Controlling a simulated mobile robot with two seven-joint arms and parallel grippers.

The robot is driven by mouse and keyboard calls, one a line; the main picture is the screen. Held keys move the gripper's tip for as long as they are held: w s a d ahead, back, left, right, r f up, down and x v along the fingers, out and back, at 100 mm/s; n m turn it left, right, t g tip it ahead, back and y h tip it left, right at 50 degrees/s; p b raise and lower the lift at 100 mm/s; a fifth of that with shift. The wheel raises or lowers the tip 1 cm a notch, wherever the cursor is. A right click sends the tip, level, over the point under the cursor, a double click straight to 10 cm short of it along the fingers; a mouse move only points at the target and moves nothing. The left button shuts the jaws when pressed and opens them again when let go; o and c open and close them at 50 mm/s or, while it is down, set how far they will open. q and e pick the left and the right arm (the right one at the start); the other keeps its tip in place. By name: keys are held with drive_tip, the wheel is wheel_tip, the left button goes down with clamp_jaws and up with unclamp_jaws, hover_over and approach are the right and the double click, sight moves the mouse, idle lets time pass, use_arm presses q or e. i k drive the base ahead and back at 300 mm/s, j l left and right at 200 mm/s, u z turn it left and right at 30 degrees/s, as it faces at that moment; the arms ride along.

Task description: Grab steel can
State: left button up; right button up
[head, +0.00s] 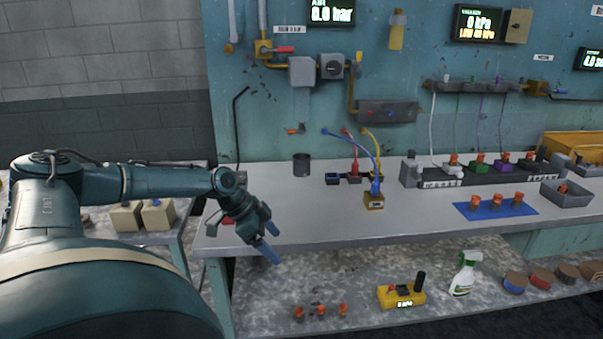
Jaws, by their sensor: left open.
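The steel can (301,165) is a small dark grey cylinder. It stands upright at the back of the grey workbench (320,225), near the teal wall panel. My left gripper (274,244) is at the front edge of the bench, nearer to me than the can and a little to its left. Its blue fingers are apart and point down to the right, with nothing seen between them. The gripper does not touch the can. My right gripper is out of view.
Right of the can are small dark blocks (333,179) and a tan block (374,201) with coloured tubes rising from it. A blue mat (495,208) with orange-topped fittings lies farther right. The bench between gripper and can looks clear. A lower shelf holds a spray bottle (466,273).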

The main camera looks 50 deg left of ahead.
sight(300, 161)
drive_tip(key=i+j, duration=0.2)
drive_tip(key=j, duration=0.2)
drive_tip(key=i+j, duration=0.25)
drive_tip(key=j, duration=0.2)
drive_tip(key=i+j, duration=0.2)
drive_tip(key=j, duration=0.2)
drive_tip(key=i+j, duration=0.25)
drive_tip(key=j, duration=0.15)
